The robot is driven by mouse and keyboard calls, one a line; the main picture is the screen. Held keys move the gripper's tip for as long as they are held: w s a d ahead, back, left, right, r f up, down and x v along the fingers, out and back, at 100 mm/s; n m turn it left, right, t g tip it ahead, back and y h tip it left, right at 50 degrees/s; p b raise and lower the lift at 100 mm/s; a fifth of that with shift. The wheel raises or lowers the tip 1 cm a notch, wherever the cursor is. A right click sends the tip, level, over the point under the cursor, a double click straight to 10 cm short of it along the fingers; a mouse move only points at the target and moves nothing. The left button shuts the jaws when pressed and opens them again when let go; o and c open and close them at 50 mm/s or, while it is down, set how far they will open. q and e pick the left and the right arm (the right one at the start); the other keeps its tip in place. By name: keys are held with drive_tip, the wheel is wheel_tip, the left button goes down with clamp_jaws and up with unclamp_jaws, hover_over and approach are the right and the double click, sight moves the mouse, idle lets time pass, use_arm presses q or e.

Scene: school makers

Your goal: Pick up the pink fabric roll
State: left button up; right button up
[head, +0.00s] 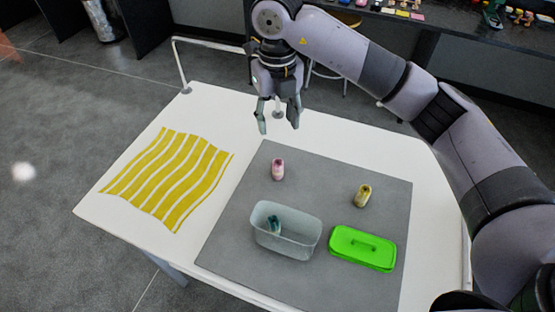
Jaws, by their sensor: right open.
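The pink fabric roll (278,170) stands upright on the grey mat (245,215), near the mat's back left part. My right gripper (279,130) hangs above the back of the white table, pointing down. It is open and empty, with its fingers spread apart. In the picture it is just above and behind the pink roll, not touching it. My left gripper does not show.
A yellow roll (363,195) stands on the mat to the right. In front are a translucent bin (287,233) with a dark teal item inside and a green lid (362,249). A yellow-striped cloth (170,178) lies at the left of the white table (130,210).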

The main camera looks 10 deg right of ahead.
drive_tip(key=p, duration=0.2)
hover_over(277, 161)
wheel_tip(277, 161, down, 6)
drive_tip(key=shift+s+d+r, duration=0.1)
drive_tip(key=shift+s+r, duration=0.05)
wheel_tip(277, 161, down, 4)
drive_tip(key=shift+r+p, duration=0.1)
drive_tip(key=shift+p, duration=0.2)
drive_tip(key=shift+f+p, duration=0.3)
wheel_tip(277, 161, down, 4)
drive_tip(key=shift+r+p, duration=0.2)
drive_tip(key=shift+p, duration=0.7)
drive_tip(key=shift+f, duration=0.55)
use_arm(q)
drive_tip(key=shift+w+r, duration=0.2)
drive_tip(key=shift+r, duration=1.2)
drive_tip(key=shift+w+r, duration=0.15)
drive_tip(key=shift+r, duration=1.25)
use_arm(e)
drive_tip(key=c, duration=1)
